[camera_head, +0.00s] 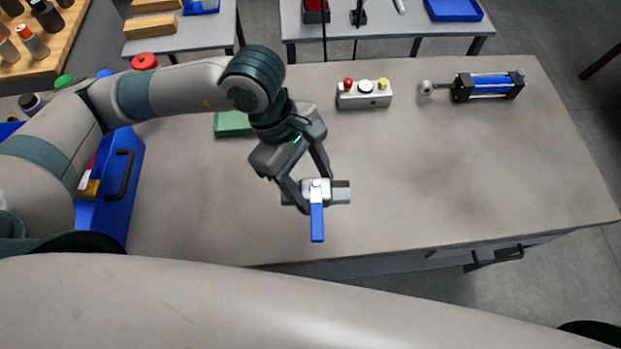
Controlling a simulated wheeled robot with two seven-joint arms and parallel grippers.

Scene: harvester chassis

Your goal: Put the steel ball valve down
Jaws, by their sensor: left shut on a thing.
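The steel ball valve (341,192) has a grey metal body and a blue lever handle (317,222) that points toward the table's front edge. My left gripper (313,190) is shut on the valve's body, with its fingers coming down from the upper left. The valve is over the front middle part of the grey table (440,170). I cannot tell whether it touches the tabletop or hangs just above it. My right gripper is not in view.
A control box with buttons (364,96) and a blue and black cylinder (488,86) stand at the back of the table. A blue toolbox (122,185) is at the left. The table's right half is mostly clear.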

